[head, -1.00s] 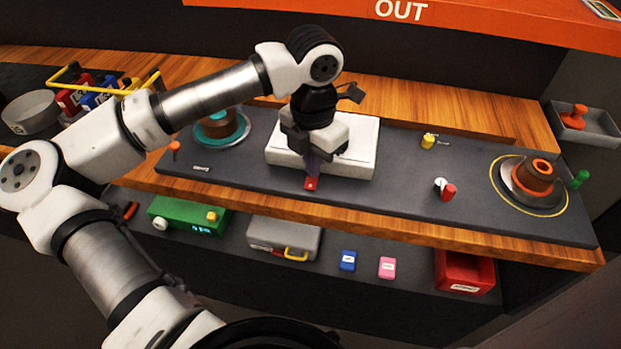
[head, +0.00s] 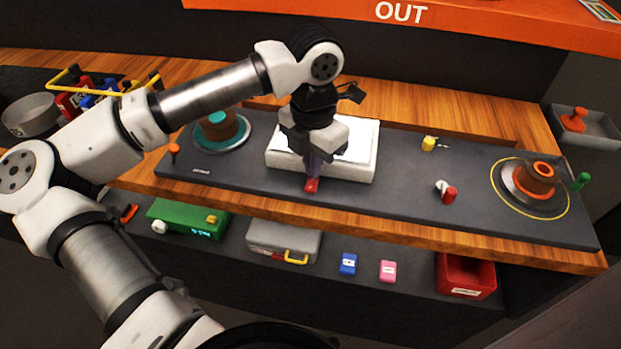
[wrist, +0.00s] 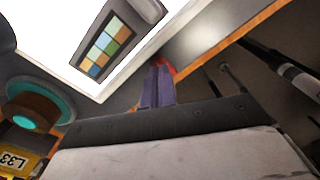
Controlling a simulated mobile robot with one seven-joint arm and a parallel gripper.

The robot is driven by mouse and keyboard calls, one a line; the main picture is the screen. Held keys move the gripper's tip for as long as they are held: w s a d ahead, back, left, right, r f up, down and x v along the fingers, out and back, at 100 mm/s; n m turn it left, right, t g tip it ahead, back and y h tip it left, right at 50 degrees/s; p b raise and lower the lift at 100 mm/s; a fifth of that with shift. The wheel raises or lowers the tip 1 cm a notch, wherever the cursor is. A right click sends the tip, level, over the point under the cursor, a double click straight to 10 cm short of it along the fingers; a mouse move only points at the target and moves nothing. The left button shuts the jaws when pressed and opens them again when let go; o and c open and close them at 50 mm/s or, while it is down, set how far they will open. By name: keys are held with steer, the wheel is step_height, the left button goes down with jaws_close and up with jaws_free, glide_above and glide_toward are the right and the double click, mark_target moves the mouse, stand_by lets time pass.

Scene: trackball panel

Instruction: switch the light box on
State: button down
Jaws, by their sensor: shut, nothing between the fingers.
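The light box (head: 362,170) is a white, flat box in the middle of the dark panel. Its top (wrist: 52,38) is bright white in the wrist view and looks lit, with a chart of coloured squares on it. A red switch (head: 311,186) sits at its front edge, and part of it shows beyond the fingertips in the wrist view (wrist: 169,65). My gripper (head: 312,175) points down at the red switch. Its purple fingers (wrist: 158,88) are shut with nothing between them. They are at the switch and seem to touch it, though the contact is partly hidden.
A teal-topped round device (head: 220,130) stands to the left and an orange knob on a disc (head: 536,180) to the right. A red-and-white control (head: 447,192) and a yellow one (head: 429,143) lie between. Below the counter are a grey case (head: 283,238) and a red bin (head: 465,273).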

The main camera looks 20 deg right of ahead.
steer(key=shift+r+p, duration=1.15)
steer(key=shift+r, duration=1.7)
